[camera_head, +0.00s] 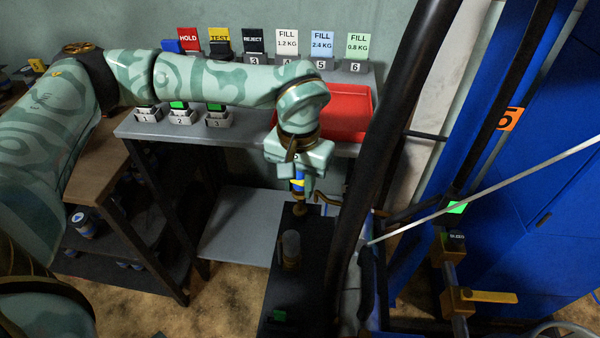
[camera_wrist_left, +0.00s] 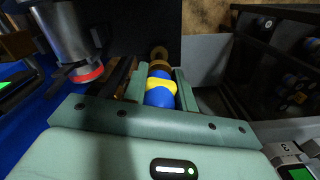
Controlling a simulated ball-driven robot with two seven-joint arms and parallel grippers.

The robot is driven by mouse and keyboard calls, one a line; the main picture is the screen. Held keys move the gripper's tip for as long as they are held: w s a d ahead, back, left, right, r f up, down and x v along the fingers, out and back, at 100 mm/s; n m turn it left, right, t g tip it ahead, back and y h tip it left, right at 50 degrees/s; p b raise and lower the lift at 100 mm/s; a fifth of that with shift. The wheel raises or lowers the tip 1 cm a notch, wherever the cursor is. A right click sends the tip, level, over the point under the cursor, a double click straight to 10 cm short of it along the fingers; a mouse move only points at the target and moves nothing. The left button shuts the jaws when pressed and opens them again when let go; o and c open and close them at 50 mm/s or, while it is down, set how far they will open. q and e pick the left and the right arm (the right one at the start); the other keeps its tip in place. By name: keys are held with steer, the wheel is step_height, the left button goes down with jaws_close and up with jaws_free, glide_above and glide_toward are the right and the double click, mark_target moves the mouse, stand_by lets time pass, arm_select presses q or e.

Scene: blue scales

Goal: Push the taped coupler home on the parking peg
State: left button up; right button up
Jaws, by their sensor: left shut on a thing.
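The taped coupler, blue with a yellow band, shows in the left wrist view (camera_wrist_left: 160,92) between the two green fingers of my left gripper (camera_wrist_left: 160,85). In the head view, my left gripper (camera_head: 298,178) points down over a dark stand, shut on the coupler (camera_head: 298,184). A brass-coloured end (camera_wrist_left: 158,66) and a round brass ring (camera_wrist_left: 159,52) lie in line beyond the coupler. The parking peg itself is not clearly visible, and I cannot tell how far the coupler sits on it. My right gripper is not in view.
A clear grey cylinder (camera_head: 290,248) stands on the dark stand (camera_head: 275,300), near the gripper. A thick dark post (camera_head: 385,130) rises close at right. A red tray (camera_head: 345,112) and numbered signs are on the bench behind. Blue panels with a yellow-handled valve (camera_head: 480,296) stand at right.

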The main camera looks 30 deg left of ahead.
arm_select(q)
steer(key=shift+f, duration=0.2)
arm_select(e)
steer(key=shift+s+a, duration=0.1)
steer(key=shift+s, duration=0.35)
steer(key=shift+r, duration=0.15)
arm_select(q)
steer(key=shift+r+p, duration=0.15)
steer(key=shift+p, duration=0.2)
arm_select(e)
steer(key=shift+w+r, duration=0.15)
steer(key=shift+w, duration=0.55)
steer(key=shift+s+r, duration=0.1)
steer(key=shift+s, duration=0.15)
arm_select(q)
steer(key=shift+p, duration=0.5)
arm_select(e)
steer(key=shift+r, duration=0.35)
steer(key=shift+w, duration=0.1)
